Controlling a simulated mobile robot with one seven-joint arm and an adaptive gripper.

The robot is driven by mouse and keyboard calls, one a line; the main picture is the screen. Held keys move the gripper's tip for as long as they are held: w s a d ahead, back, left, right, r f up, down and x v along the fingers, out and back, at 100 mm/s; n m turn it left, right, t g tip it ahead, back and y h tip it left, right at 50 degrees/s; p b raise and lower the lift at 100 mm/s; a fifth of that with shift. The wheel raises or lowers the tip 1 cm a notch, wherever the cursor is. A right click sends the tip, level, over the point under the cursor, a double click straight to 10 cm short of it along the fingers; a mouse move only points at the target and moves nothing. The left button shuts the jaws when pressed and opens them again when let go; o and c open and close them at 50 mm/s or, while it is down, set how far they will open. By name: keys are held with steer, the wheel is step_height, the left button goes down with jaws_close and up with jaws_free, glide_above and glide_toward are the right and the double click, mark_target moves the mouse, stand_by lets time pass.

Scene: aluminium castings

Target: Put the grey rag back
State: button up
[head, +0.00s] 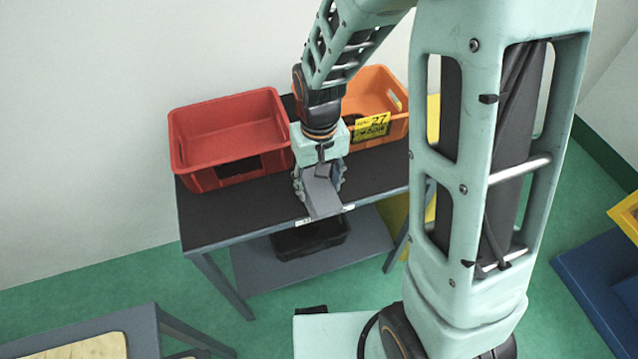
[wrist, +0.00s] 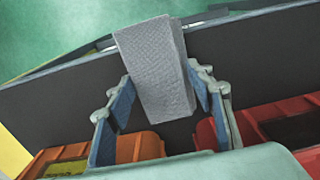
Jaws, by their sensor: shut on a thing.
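The grey rag (head: 322,196) is a folded, block-like piece with a woven texture. In the head view it is at my gripper (head: 319,183), over the front edge of the dark-topped table (head: 232,216). In the wrist view the rag (wrist: 155,70) lies between the two fingers of my gripper (wrist: 160,88), with its far end sticking out beyond the fingertips. My gripper is shut on it. I cannot tell whether the rag touches the tabletop.
A red crate (head: 181,160) stands at the table's back left. An orange crate (head: 396,128) with a yellow label 27 stands at its back right, partly behind my arm. A black tray (head: 310,238) sits on the lower shelf. The tabletop's front left is bare.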

mark_target(319, 188)
steer(key=shift+f, duration=0.25)
steer(key=o, duration=1)
steer(key=shift+r, duration=0.1)
step_height(319, 188, up, 12)
steer(key=p, duration=0.2)
steer(key=shift+r+p, duration=0.2)
steer(key=shift+p, duration=0.1)
